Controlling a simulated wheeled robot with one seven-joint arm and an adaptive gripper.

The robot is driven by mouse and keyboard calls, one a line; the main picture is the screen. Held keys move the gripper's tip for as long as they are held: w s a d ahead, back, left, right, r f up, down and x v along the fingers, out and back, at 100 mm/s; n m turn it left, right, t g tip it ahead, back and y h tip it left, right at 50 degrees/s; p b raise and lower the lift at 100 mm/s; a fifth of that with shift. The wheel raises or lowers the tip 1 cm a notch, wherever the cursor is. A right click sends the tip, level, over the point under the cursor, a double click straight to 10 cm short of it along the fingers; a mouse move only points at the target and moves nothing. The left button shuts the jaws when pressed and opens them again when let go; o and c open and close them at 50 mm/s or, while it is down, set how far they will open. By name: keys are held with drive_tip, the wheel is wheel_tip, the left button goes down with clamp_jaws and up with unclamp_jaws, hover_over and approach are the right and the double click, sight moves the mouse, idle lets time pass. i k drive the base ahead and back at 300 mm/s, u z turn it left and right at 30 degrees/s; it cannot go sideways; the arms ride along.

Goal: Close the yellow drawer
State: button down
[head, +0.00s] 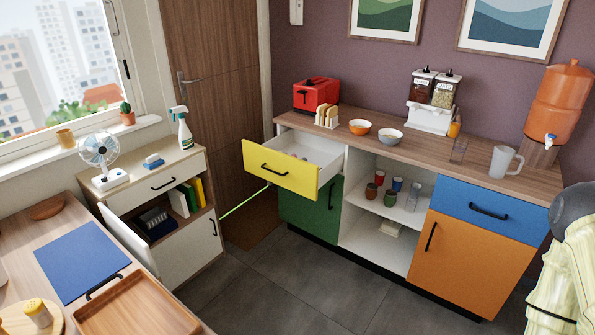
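The yellow drawer (300,176) is in the upper left of the long wooden-topped cabinet, above a green door (318,210). It is pulled well out, and its white inside shows. The yellow front has a black bar handle (274,169). My gripper is not in view.
The cabinet's worktop (460,171) holds a red toaster (316,94), bowls and a mug. A blue drawer (487,212) and an orange door (470,262) are shut. A low cabinet (188,255) stands left with a door open. Grey floor (320,290) in front is clear.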

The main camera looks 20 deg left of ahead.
sight(266, 161)
drive_tip(key=i, duration=1.15)
drive_tip(key=u, duration=1.95)
